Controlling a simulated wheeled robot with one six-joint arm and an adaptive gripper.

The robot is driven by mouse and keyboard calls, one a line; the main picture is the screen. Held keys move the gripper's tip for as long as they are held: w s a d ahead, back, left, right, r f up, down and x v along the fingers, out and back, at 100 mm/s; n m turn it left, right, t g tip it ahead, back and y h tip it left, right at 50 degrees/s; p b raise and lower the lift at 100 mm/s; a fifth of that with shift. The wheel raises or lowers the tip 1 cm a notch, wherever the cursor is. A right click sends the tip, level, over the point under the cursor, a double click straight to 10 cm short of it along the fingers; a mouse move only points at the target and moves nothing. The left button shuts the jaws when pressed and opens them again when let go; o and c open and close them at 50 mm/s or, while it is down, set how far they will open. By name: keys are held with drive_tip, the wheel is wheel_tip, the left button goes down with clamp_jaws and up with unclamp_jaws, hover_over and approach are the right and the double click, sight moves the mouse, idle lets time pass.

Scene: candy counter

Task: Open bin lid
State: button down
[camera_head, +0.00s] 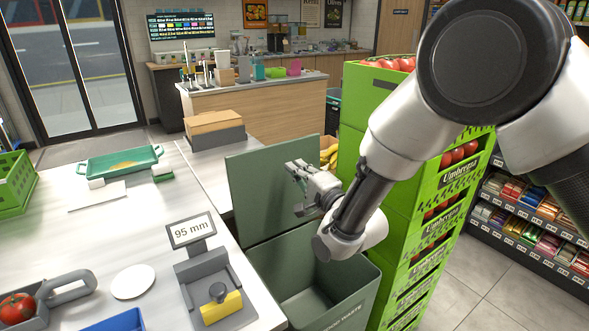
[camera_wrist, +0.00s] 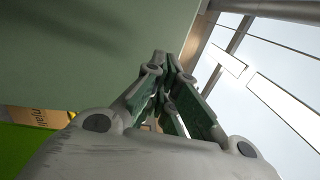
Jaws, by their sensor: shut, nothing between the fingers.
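The green waste bin (camera_head: 340,312) stands at the right end of the counter. Its lid (camera_head: 262,180) is raised, standing roughly upright at the back of the opening, and the inside of the bin shows. In the wrist view the lid (camera_wrist: 80,45) fills the upper left. My gripper (camera_head: 292,168) is shut and empty, in front of the lid and above the bin opening. Its fingers also show in the wrist view (camera_wrist: 162,65), close to the lid's edge; I cannot tell whether they touch it.
Stacked green crates (camera_head: 400,245) of tomatoes and bananas stand right beside the bin. Open floor lies at right.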

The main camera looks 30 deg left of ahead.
drive_tip(key=r+v, duration=0.1)
drive_tip(key=v, duration=0.7)
drive_tip(key=shift+d+r, duration=0.25)
drive_tip(key=shift+r, duration=0.05)
drive_tip(key=shift+s, duration=0.15)
